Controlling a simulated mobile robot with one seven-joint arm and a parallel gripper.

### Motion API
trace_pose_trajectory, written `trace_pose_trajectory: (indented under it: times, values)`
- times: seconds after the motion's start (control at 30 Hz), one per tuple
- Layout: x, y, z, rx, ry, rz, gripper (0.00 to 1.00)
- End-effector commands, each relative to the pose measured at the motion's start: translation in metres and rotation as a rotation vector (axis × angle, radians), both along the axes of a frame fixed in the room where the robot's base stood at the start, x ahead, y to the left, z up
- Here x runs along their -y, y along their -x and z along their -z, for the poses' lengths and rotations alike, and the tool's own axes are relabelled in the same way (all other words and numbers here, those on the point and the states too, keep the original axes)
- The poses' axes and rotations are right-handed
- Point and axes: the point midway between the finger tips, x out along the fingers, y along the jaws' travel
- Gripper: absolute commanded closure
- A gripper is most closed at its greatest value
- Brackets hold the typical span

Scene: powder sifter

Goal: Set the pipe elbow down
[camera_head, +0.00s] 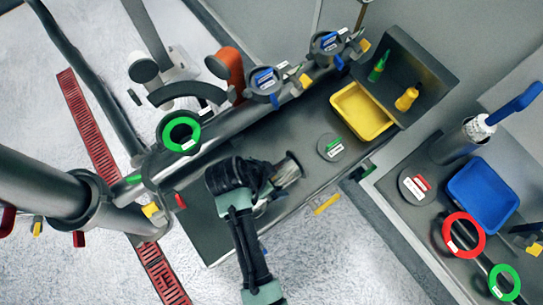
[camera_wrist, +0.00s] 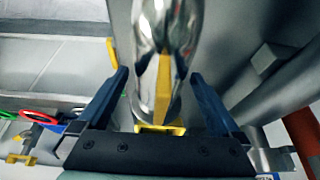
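The pipe elbow (camera_wrist: 165,40) is a shiny metal curved tube with a yellow strip on it. In the wrist view it stands between the two fingers of my gripper (camera_wrist: 158,74), which are spread about its width and close to both sides. In the head view the elbow (camera_head: 288,172) shows at the end of my dark gripper (camera_head: 270,183), over the grey bench (camera_head: 310,125). The gripper hides part of it. Whether its lower end touches the bench cannot be told.
A yellow tray (camera_head: 361,111) and a round grey disc with a green label (camera_head: 330,147) lie on the bench to the right. A blue tray (camera_head: 483,195) sits on the right bench.

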Motion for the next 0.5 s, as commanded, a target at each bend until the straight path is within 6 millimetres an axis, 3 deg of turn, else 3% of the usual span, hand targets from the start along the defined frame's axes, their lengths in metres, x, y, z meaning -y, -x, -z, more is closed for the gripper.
trace_pose_trajectory:
  times: [0.27,0.5]
  values:
    - [-0.001,0.0,-0.006,0.002,0.0,-0.001,0.0]
    - [-0.013,0.008,-0.04,0.006,-0.002,0.0,0.0]
